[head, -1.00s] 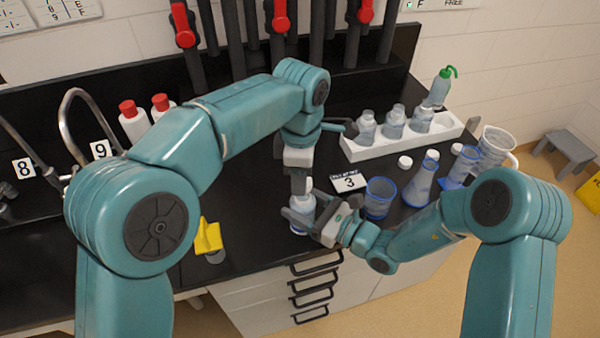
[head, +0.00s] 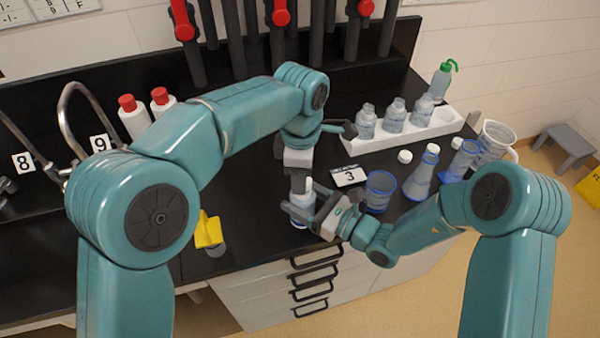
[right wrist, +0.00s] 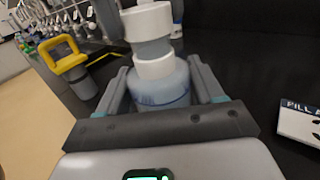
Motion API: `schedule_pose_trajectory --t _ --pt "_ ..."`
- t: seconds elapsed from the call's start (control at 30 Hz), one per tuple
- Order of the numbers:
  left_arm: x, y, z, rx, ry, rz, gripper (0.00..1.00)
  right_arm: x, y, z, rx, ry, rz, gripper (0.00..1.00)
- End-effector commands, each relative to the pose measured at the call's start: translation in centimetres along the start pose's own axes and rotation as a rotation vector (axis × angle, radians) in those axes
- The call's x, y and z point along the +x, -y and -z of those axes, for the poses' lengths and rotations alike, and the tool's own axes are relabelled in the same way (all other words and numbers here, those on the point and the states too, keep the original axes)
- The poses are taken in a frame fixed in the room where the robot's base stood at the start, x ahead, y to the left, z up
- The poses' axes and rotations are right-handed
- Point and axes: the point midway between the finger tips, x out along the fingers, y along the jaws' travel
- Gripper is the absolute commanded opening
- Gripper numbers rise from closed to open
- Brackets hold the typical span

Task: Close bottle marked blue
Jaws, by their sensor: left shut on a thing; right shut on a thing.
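A small clear bottle with a bluish body (right wrist: 160,92) stands on the black bench near its front edge, partly hidden in the head view. My right gripper (head: 310,212) is shut on its body from the side, and its fingers flank the bottle in the right wrist view (right wrist: 162,85). My left gripper (head: 299,187) points straight down over the bottle top and is shut on a white cap (right wrist: 148,20). A pale see-through section shows under the cap, above a white ring. I cannot tell whether the cap is seated. Blue marking shows faintly on the body.
A white rack (head: 400,140) holds several clear bottles at back right. A yellow-topped item (head: 208,230) is left of the bottle.

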Motion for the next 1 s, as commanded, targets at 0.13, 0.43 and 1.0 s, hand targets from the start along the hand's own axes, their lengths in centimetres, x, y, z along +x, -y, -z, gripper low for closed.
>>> schedule_pose_trajectory --t 0.13,0.43,1.0 --pt "0.2 0.0 0.0 0.0 -0.001 0.001 0.1 0.0 0.0 -0.1 -0.001 0.001 0.0 0.12" --pt "0.8 0.0 0.0 0.0 0.0 0.0 0.1 0.0 0.0 -0.1 -0.001 0.001 0.0 0.12" --pt "1.2 -0.4 -0.2 0.692 0.0 0.0 0.1 0.0 0.0 0.0 -0.001 0.001 0.0 0.0"
